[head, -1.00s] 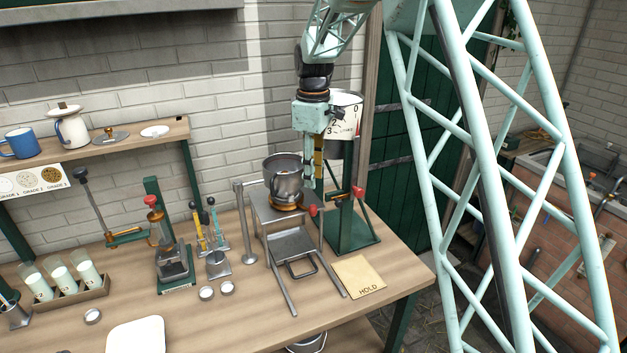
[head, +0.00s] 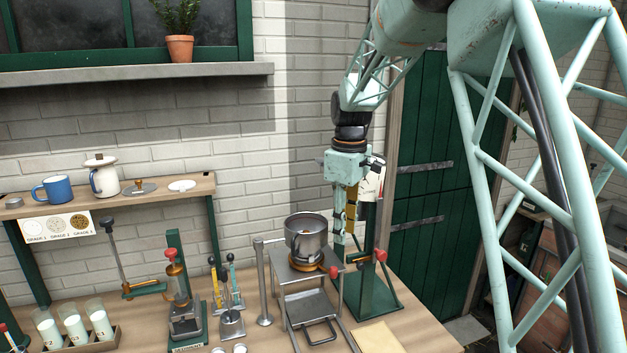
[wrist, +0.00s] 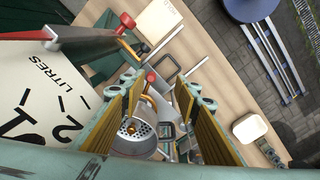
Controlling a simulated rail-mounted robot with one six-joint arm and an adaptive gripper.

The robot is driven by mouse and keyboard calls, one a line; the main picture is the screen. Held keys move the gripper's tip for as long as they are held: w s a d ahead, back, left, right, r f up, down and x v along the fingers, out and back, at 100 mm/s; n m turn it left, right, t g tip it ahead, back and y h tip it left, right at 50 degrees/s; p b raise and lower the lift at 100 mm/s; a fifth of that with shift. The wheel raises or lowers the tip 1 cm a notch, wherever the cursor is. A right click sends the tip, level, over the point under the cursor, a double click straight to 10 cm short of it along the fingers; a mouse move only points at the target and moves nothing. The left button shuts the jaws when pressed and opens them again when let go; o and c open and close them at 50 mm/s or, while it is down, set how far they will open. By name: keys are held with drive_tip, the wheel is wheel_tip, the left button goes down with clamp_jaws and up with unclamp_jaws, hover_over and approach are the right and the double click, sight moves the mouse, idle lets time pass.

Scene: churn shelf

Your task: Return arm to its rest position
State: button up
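My gripper (head: 345,215) hangs from my arm over the right part of the bench, just right of a metal pot (head: 306,238) on a stand. In the wrist view my gripper (wrist: 152,88) has its two yellow-lined fingers spread well apart, with no object clearly held between them. Below and between the fingers the wrist view shows a perforated metal part (wrist: 134,130) and parts of the bench equipment.
A white litre gauge (wrist: 40,100) is very close at the wrist view's left, with a red-handled lever (wrist: 100,36) above it. A green press (head: 180,300), a tray of bottles (head: 85,342) and a wall shelf (head: 120,202) stand left. Floor shows at right.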

drive_tip(key=s+d+r+m+t+b, duration=0.1)
drive_tip(key=s+d+r+m, duration=0.2)
drive_tip(key=s, duration=0.5)
drive_tip(key=s+d+r+m+b, duration=0.15)
drive_tip(key=s+r, duration=0.25)
drive_tip(key=s, duration=0.5)
drive_tip(key=s+d+r+m+t+b, duration=0.1)
drive_tip(key=s+d+r, duration=0.3)
drive_tip(key=s, duration=0.4)
drive_tip(key=s+d+f+m+b, duration=0.1)
drive_tip(key=s+f+m, duration=0.1)
drive_tip(key=s, duration=0.7)
drive_tip(key=s+d+f+m+t+b, duration=0.1)
drive_tip(key=s+f+m, duration=0.1)
drive_tip(key=s, duration=0.7)
drive_tip(key=s+d+f+m+b, duration=0.1)
drive_tip(key=s+f+m+b, duration=0.1)
drive_tip(key=s, duration=0.8)
drive_tip(key=shift+d+f+t, duration=0.25)
drive_tip(key=shift+d+t, duration=0.05)
drive_tip(key=shift+c, duration=0.2)
